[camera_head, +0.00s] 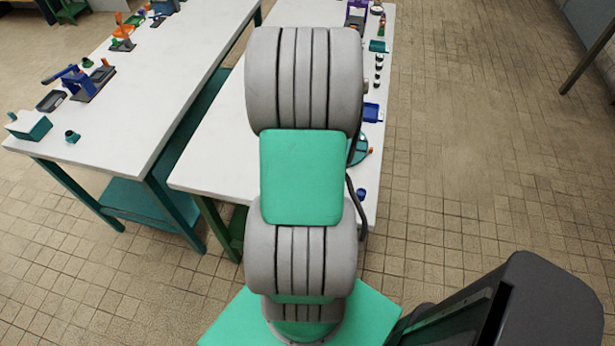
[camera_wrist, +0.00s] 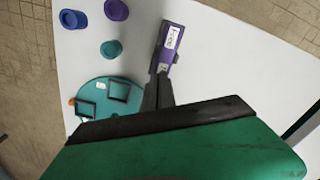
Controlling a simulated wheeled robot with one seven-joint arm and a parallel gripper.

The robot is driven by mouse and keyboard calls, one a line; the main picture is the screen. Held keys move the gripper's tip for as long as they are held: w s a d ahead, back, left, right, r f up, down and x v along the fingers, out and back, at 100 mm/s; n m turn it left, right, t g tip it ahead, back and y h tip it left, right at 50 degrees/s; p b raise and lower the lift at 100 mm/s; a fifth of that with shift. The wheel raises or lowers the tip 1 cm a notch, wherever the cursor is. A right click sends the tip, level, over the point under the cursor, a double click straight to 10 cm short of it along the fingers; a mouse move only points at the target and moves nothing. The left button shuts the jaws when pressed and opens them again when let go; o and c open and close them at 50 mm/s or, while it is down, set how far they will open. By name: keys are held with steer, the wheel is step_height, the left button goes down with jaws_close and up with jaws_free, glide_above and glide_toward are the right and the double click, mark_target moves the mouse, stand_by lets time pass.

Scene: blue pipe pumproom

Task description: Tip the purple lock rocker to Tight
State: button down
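A purple block with a white label (camera_wrist: 172,45), which looks like the lock rocker, is at the upper middle of the wrist view on the white tabletop. The print on the label is too small to read, so I cannot tell which way the rocker is tipped. My gripper (camera_wrist: 157,84) points at the block's near end with its dark fingers close together and nothing visible between them. I cannot tell whether the fingertips touch the block. In the head view my own arm hides the gripper, and I cannot make out the rocker there.
In the wrist view a teal disc (camera_wrist: 106,97) with two black square frames lies left of my fingers. Blue (camera_wrist: 72,19), purple (camera_wrist: 116,10) and teal (camera_wrist: 111,48) cups stand beyond it. Another white table (camera_head: 150,75) stands left, across a gap. The tiled floor (camera_head: 490,150) at right is clear.

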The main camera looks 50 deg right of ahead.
steer(key=shift+a+f+b, duration=0.1)
steer(key=shift+f+b, duration=0.3)
steer(key=shift+f, duration=0.45)
steer(key=shift+s+f, duration=0.1)
step_height(320, 180, up, 9)
steer(key=p, duration=0.6)
steer(key=shift+f, duration=0.15)
